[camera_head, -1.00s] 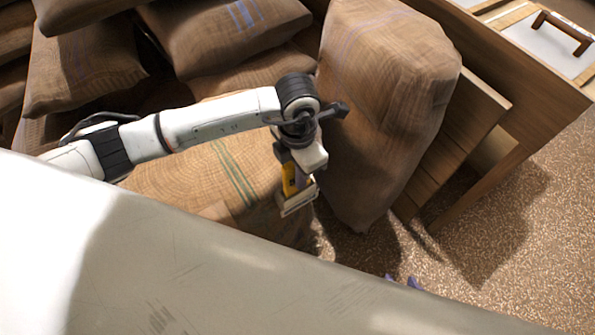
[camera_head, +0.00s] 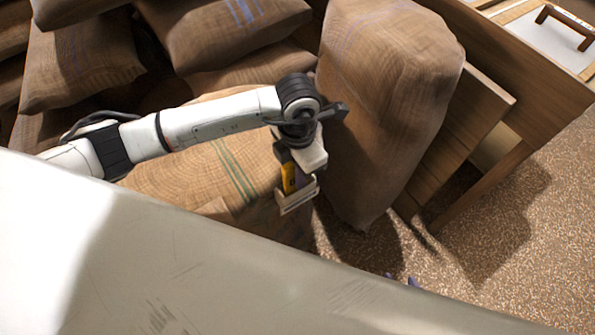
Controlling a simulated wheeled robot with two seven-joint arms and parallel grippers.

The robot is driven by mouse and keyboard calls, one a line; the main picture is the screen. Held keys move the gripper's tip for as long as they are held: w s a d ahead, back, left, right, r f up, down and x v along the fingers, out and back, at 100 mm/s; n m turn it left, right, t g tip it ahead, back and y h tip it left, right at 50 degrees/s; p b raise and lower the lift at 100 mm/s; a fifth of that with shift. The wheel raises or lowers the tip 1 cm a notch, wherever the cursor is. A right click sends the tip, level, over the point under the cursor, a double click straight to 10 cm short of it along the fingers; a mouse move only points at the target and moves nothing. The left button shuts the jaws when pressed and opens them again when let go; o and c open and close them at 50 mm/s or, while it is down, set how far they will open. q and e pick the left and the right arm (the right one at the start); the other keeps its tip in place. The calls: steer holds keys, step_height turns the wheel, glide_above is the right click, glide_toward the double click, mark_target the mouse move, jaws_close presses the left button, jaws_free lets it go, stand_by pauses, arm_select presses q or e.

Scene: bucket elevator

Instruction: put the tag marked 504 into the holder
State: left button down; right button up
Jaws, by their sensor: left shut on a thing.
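My left gripper (camera_head: 297,180) points down in front of the brown sacks. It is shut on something. A yellow piece (camera_head: 289,179) with a dark top shows at its fingers; no number is readable, so I cannot tell if it is the tag marked 504. A small pale tray-like piece (camera_head: 297,201), perhaps the holder, shows right at the fingertips; I cannot tell whether the yellow piece is in it or in front of it. Two small purplish tips (camera_head: 411,281) peek over the grey panel's edge, perhaps my right gripper; the rest is hidden.
A large pale grey panel (camera_head: 200,270) fills the lower left. Bulging brown sacks (camera_head: 385,100) stand close behind and right of the left gripper. A wooden bench (camera_head: 545,90) and a wooden frame with a small handle stand at upper right. Speckled floor (camera_head: 540,230) is open at right.

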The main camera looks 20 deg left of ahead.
arm_select(q)
steer(key=shift+f, duration=0.25)
arm_select(e)
steer(key=shift+f, duration=0.2)
arm_select(q)
steer(key=c, duration=1.7)
jaws_free()
steer(key=shift+o, duration=0.2)
